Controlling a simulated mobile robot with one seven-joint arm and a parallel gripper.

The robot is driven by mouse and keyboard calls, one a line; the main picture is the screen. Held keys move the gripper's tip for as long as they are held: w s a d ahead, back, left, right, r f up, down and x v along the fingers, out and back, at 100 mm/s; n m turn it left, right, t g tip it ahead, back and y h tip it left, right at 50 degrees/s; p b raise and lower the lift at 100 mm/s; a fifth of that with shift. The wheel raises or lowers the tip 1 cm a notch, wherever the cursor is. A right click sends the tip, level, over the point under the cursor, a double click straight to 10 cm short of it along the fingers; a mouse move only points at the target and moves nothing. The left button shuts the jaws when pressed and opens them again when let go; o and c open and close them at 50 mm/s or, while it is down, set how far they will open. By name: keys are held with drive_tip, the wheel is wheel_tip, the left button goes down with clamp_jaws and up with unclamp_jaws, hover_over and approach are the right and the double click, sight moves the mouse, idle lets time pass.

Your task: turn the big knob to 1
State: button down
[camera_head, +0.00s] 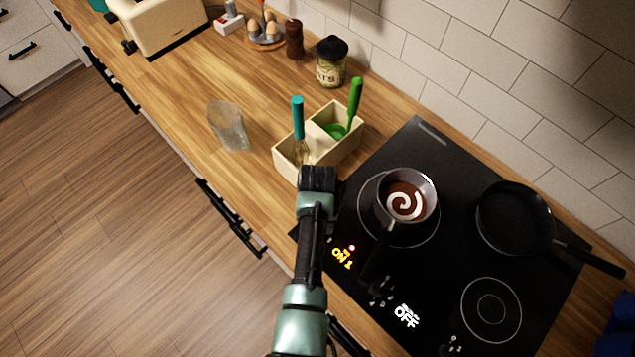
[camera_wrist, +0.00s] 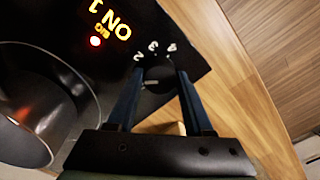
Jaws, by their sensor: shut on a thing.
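The big knob (camera_wrist: 158,79) is a dark round knob on the black cooktop, with the marks 2, 3 and 4 around it in the wrist view. My gripper (camera_wrist: 160,73) has its two fingers on either side of the knob and is shut on it. Beside it, the yellow display (camera_wrist: 110,20) reads ON 1, with a red light lit. The display also shows in the head view (camera_head: 342,258). In the head view my arm hides the knob and the fingertips. The fingers partly cover the knob's lower sides in the wrist view.
A pot (camera_head: 408,198) with brown liquid and a white swirl stands on the burner close by. A black pan (camera_head: 515,218) is farther right. A second display (camera_head: 406,316) reads OFF.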

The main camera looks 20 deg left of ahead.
idle(0.3)
drive_tip(key=shift+c, duration=1.5)
unclamp_jaws()
drive_tip(key=shift+r, duration=0.1)
wheel_tip(320, 180, up, 13)
drive_tip(key=b, duration=0.1)
drive_tip(key=shift+b, duration=0.3)
